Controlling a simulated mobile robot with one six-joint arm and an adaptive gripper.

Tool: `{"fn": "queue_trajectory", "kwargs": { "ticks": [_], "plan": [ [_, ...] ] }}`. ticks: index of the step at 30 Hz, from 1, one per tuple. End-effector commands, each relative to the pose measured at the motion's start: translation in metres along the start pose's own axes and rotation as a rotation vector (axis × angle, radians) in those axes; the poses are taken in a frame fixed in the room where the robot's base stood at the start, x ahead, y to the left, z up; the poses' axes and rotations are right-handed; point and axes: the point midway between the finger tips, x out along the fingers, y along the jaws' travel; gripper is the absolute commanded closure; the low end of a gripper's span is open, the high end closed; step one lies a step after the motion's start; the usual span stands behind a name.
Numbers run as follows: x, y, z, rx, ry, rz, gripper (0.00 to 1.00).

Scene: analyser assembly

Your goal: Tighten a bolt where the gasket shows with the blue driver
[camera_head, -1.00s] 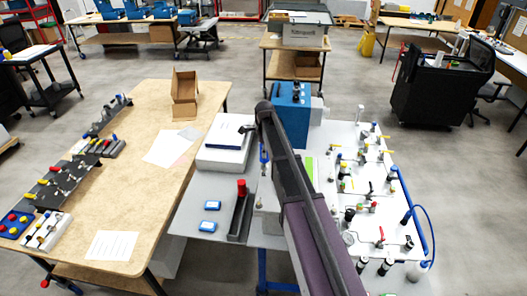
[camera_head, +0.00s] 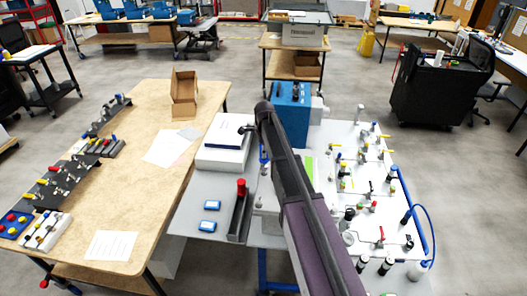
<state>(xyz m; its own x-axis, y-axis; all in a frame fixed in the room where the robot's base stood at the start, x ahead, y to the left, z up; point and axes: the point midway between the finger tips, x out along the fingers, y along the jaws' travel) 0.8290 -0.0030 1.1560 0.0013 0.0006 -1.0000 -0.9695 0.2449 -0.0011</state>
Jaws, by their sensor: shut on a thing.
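A slim blue driver (camera_head: 263,156) stands upright just left of my arm, above the grey-white unit on the bench; its lower end is too small to tell. My gripper (camera_head: 262,146) is mostly hidden behind my dark arm and is shut on the driver's upper part. A red-handled driver (camera_head: 241,188) stands in a dark narrow holder (camera_head: 238,222) to the lower left. The bolts and the gasket cannot be made out; my arm covers much of the unit. I cannot tell whether the driver tip touches a bolt.
A blue box (camera_head: 291,108) stands behind my arm. A panel with many valves and fittings (camera_head: 350,132) fills the right side. A white box (camera_head: 219,158) and two small blue boxes (camera_head: 210,205) lie left of my arm. The wooden table (camera_head: 140,205) has clear space.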

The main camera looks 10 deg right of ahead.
Motion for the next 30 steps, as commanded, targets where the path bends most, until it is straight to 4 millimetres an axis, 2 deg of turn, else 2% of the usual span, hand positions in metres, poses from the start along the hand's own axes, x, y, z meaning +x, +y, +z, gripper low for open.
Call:
{"fn": "queue_trajectory", "kwargs": {
  "ticks": [30],
  "plan": [
    [0.0049, 0.0008, 0.0011, -0.050, 0.000, 0.000, 1.00]
  ]
}}
